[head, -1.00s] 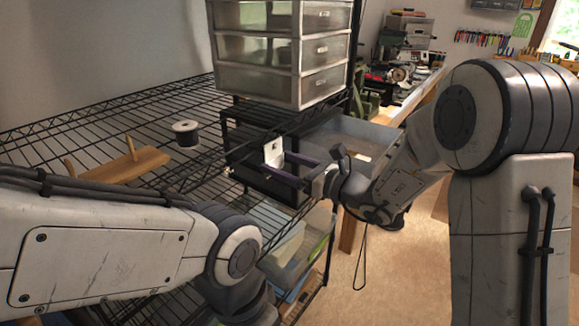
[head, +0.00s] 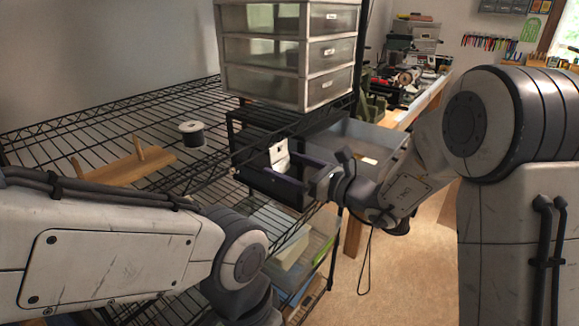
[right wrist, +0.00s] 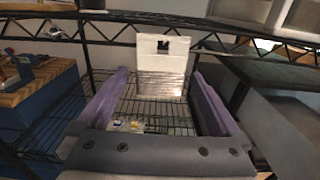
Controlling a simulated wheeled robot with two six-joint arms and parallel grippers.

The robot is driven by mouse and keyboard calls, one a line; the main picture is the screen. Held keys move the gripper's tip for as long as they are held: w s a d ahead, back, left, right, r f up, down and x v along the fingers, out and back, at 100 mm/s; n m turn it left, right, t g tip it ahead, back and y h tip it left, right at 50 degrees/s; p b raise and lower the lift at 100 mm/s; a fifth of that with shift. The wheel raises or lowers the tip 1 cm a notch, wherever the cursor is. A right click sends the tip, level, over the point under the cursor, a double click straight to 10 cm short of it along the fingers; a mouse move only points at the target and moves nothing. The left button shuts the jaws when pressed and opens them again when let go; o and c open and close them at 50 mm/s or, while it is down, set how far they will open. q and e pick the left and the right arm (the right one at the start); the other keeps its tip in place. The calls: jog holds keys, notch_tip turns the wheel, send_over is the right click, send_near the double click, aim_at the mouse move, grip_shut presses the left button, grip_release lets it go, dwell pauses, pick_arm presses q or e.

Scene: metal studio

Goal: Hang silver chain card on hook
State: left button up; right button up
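The silver chain card (head: 279,155) is upright at the front edge of the black wire rack. In the right wrist view the card (right wrist: 162,62) is white, with a dark square hole near its top and a silvery lower part. Something dark shows in the hole; I cannot tell if it is the hook. My right gripper (head: 265,161) is open, its dark purple fingers on either side of the card. In the right wrist view the gripper (right wrist: 160,74) shows a narrow gap between each finger and the card. My left gripper is out of view.
A drawer unit (head: 290,55) stands on the rack behind the card. A spool (head: 192,133) and a wooden piece with pegs (head: 125,168) are on the wire shelf (head: 75,130). A grey bin (head: 375,145) is behind my right gripper. Small packets (right wrist: 128,125) lie below in the right wrist view.

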jog(key=shift+s+d, duration=0.25)
jog(key=shift+d, duration=0.15)
jog(key=b+v, duration=0.2)
jog(key=v, duration=0.7)
jog(key=s+f+n+g+h, duration=0.6)
jog(key=s+f+n+g, duration=0.5)
jog(key=s+f, duration=0.4)
jog(key=d+f+n+t+h, duration=0.35)
jog(key=d+n+h, duration=0.45)
jog(key=d+n, duration=0.45)
jog(key=s+a+r+n+g+p, duration=0.3)
jog(key=s+a+r+n+p, duration=0.3)
jog(key=s+a+r+n, duration=0.3)
jog(key=s+a+r, duration=0.3)
jog(key=a, duration=0.2)
jog(key=shift+s, duration=0.15)
